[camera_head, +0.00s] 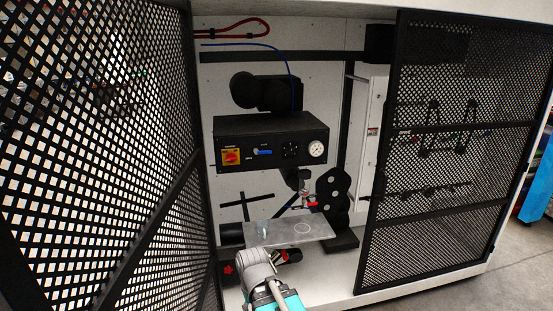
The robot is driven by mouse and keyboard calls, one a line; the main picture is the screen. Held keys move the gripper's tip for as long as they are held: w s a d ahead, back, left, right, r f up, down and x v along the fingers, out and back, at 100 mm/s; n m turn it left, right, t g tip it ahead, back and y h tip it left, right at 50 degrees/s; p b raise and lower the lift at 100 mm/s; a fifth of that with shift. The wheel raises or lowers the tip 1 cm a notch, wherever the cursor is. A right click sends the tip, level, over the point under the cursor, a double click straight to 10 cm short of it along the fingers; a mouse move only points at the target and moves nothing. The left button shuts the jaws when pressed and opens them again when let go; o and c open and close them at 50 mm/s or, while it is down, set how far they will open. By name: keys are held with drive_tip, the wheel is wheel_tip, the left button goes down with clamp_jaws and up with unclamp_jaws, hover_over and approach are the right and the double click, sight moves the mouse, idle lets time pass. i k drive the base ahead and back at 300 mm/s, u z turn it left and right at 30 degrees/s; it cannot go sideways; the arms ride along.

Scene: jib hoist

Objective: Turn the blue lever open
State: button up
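The blue lever (264,152) is a small handle on the front of a black control box (272,145) inside the cabinet. It lies roughly level, between a red knob on a yellow plate (231,156) and a round white gauge (316,149). My arm (262,275) enters from the bottom edge, well below the box and apart from the lever. I cannot clearly make out my gripper's fingers among the dark parts near the wrist. Nothing of my arm covers the lever.
Black mesh doors stand at left (95,130) and right (450,140), with the cabinet open between them. A grey metal plate (315,230) lies below the box, just beyond my arm. A small red-handled fitting (308,204) hangs above it. The space directly before the box looks clear.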

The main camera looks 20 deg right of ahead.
sight(257, 152)
drive_tip(key=k, duration=1.05)
drive_tip(key=z, duration=0.35)
drive_tip(key=i, duration=1.65)
drive_tip(key=u, duration=0.05)
